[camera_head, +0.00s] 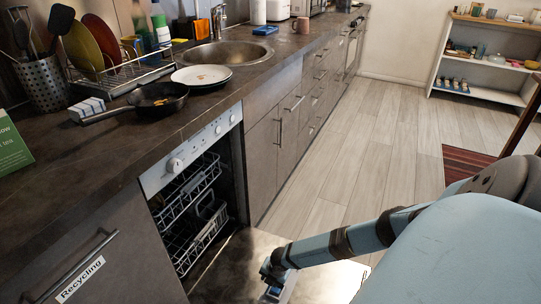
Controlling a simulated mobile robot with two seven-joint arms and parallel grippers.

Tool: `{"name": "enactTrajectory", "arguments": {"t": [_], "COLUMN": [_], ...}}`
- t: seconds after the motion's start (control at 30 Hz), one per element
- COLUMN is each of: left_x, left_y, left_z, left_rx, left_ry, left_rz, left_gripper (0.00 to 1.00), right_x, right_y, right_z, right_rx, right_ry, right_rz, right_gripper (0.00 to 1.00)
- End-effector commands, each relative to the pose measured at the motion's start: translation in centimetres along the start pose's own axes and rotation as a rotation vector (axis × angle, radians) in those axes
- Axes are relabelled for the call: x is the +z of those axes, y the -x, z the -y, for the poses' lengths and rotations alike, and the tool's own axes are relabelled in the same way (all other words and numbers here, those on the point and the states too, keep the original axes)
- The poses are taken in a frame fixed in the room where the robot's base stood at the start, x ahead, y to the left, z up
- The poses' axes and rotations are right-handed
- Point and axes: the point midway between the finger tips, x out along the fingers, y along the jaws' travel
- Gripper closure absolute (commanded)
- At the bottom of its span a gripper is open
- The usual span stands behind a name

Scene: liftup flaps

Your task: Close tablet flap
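The dishwasher (195,200) is built into the counter, with its front open and its wire racks (187,192) showing inside. A pale, shiny surface (328,284) low in front of it looks like the inner side of its lowered door. I cannot make out the tablet flap; my arm covers part of that surface. My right gripper (275,286) points down at this surface, near the bottom edge of the view. Its fingers are small and partly cut off, so I cannot tell their opening or whether they touch anything. My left gripper is not in view.
The counter above holds a black pan (160,98), white plates (201,75), a dish rack (120,72) and a sink (222,53). A drawer with a "Recycling" label (80,280) is left of the dishwasher.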

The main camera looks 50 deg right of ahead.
Motion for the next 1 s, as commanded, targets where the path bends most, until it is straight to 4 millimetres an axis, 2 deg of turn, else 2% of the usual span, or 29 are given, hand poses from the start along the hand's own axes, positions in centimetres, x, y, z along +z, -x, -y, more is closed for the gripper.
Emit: {"name": "enactTrajectory", "arguments": {"t": [0.17,0.2,0.37,1.0], "left_x": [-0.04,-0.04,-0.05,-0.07], "left_y": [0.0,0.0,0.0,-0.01], "left_z": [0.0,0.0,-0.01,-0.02], "left_rx": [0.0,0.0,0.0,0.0], "left_ry": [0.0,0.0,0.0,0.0], "left_rz": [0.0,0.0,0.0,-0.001], "left_gripper": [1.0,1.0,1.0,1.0], "right_x": [-0.02,-0.02,-0.02,-0.03], "right_y": [0.03,0.04,0.04,0.07], "right_z": [-0.03,-0.04,-0.03,0.12], "right_rx": [0.0,0.0,0.0,0.018], "right_ry": [0.0,0.0,0.001,0.001], "right_rz": [0.0,0.0,0.0,0.0], "right_gripper": [0.6,0.64,1.0,1.0]}}
